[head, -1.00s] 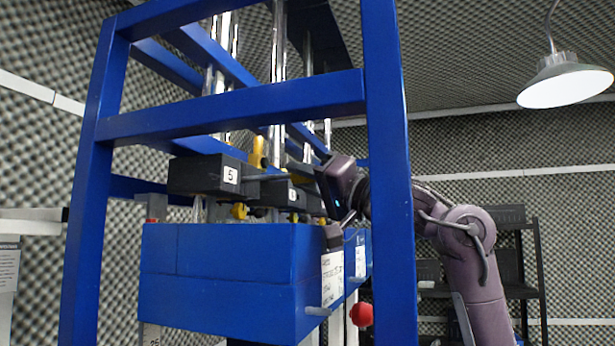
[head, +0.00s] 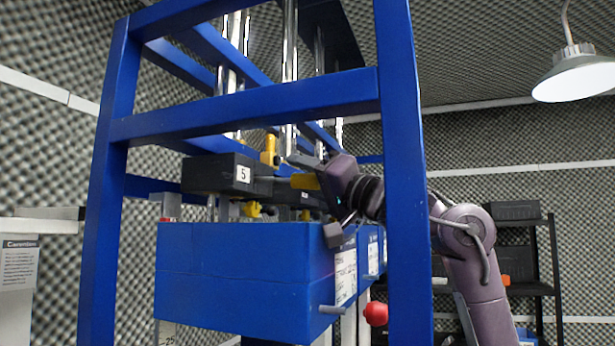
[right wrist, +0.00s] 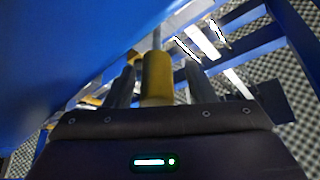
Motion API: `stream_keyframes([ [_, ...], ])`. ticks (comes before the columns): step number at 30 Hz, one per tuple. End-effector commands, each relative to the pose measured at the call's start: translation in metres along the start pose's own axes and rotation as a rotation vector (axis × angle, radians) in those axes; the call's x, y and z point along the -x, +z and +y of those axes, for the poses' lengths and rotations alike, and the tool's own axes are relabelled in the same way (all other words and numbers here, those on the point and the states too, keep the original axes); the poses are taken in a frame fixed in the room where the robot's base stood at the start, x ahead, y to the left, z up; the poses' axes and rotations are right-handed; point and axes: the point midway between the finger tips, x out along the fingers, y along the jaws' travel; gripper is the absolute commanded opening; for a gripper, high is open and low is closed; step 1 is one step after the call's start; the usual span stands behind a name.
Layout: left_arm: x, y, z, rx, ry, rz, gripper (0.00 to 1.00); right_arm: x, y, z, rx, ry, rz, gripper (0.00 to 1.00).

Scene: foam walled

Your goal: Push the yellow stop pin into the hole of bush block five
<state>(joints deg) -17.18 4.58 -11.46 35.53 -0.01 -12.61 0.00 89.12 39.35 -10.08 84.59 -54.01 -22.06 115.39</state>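Bush block five (head: 212,175) is the dark block labelled 5, inside the blue frame. The yellow stop pin (head: 305,181) lies roughly level at its right side, its yellow handle towards my right gripper (head: 318,198). That gripper's fingers are spread above and below the handle. The right wrist view shows the yellow handle (right wrist: 157,80) between the two fingers, with gaps on both sides, and a thin grey rod leading away from it. Where the rod meets the block's hole is not clear. My left gripper is out of view.
Blue frame posts (head: 400,160) and a crossbar (head: 250,108) stand close around my right arm. A large blue block (head: 240,280) hangs below block five. A red knob (head: 375,313) sits at lower right. A lamp (head: 575,75) hangs at upper right.

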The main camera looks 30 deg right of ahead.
Motion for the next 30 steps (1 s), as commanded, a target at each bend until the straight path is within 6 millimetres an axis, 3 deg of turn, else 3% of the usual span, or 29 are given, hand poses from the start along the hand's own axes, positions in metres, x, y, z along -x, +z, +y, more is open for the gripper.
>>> stream_keyframes([
  [8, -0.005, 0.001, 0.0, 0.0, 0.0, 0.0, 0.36, 0.005, 0.001, 0.001, 0.001, 0.0, 0.001, 0.5],
  [21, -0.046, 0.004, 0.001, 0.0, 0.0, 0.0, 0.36, 0.071, 0.002, 0.002, 0.002, -0.001, 0.002, 0.5],
  [30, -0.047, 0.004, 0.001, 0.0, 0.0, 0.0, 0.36, 0.078, 0.0, 0.0, 0.0, 0.0, 0.0, 0.5],
])
